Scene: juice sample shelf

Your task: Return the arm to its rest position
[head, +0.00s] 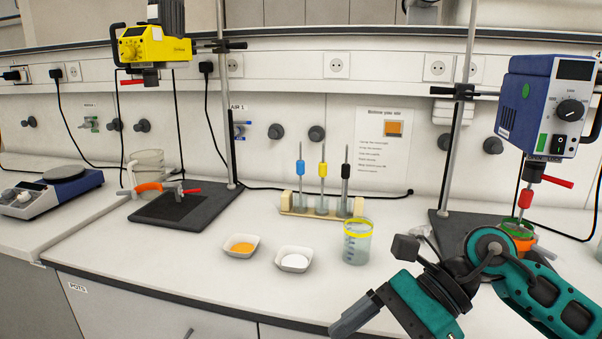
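My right arm comes in from the lower right, with teal links and black joints. Its gripper (352,316) hangs over the front edge of the bench, pointing down and to the left. I see a grey finger-like end, but cannot tell whether the fingers are apart. Nothing is visibly held there. My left arm and gripper are not in view.
Bowls with orange (242,250) and white (293,266) contents stand on the bench (190,270). Behind them is a rack (285,209) with blue, yellow and black-marked tools. A blue stirrer (545,100) with a red-marked shaft stands right, a yellow stirrer (155,45) left, and scales (45,195) far left.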

